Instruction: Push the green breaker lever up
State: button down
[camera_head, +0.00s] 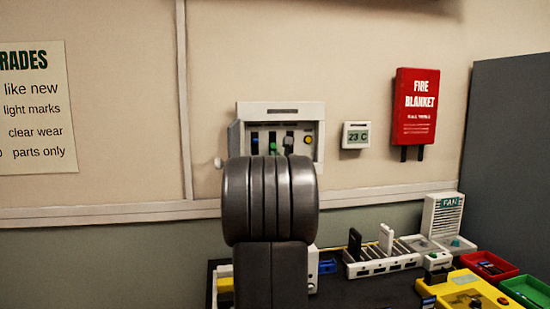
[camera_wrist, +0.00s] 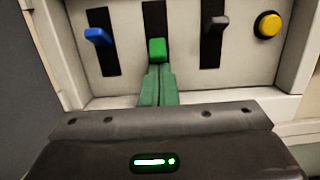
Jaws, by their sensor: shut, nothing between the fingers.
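The green breaker lever (camera_wrist: 157,49) sits low in its black slot in the wrist view, between a blue lever and a dark grey lever. It also shows small in the open breaker box (camera_head: 273,148) in the head view. My gripper (camera_wrist: 158,70) is shut and empty, its green fingers together. Their tips are just below the green lever in the wrist view; I cannot tell whether they touch it. In the head view my arm hides the gripper and the lower part of the box.
The blue lever (camera_wrist: 97,36) is left of the green one; the dark grey lever (camera_wrist: 215,27) and a yellow button (camera_wrist: 268,24) are right. The box has raised side walls. A thermostat (camera_head: 355,135) and a red fire blanket box (camera_head: 415,106) hang farther right.

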jog(key=shift+r+g+p, duration=0.25)
jog(key=shift+g+p, duration=0.05)
jog(key=shift+p, duration=0.3)
jog(key=shift+s+d+r+g+h+p, duration=0.15)
jog(key=shift+g+p, duration=0.45)
jog(key=shift+p, duration=0.45)
jog(key=shift+s+a+f+g+h+p, duration=0.15)
jog(key=shift+g+p, duration=0.45)
jog(key=shift+p, duration=0.4)
